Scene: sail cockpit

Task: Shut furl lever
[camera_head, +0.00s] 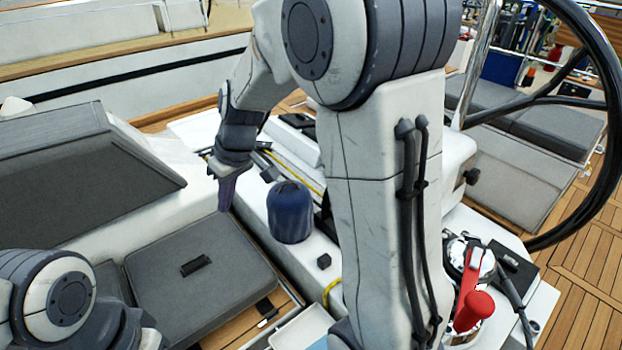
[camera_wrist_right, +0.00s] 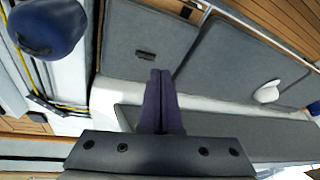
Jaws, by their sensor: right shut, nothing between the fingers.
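My right gripper (camera_head: 226,200) is shut and empty, with its fingers pointing down. It hangs over the cockpit side, left of the blue drum-shaped cover (camera_head: 289,212) and clear of it. In the right wrist view the fingers of the right gripper (camera_wrist_right: 161,78) lie together with nothing between them. I cannot pick out the furl lever for sure. A bank of dark and white fittings (camera_head: 297,145) with a yellow line lies behind the right gripper, partly hidden by my right arm. My left arm shows at the lower left, its gripper out of view.
A red-handled lever (camera_head: 470,295) stands at the lower right, far from the right gripper. A large black steering wheel (camera_head: 607,90) is at the right. Grey seat cushions (camera_head: 200,270) lie below the gripper. The blue cover also shows in the right wrist view (camera_wrist_right: 48,25).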

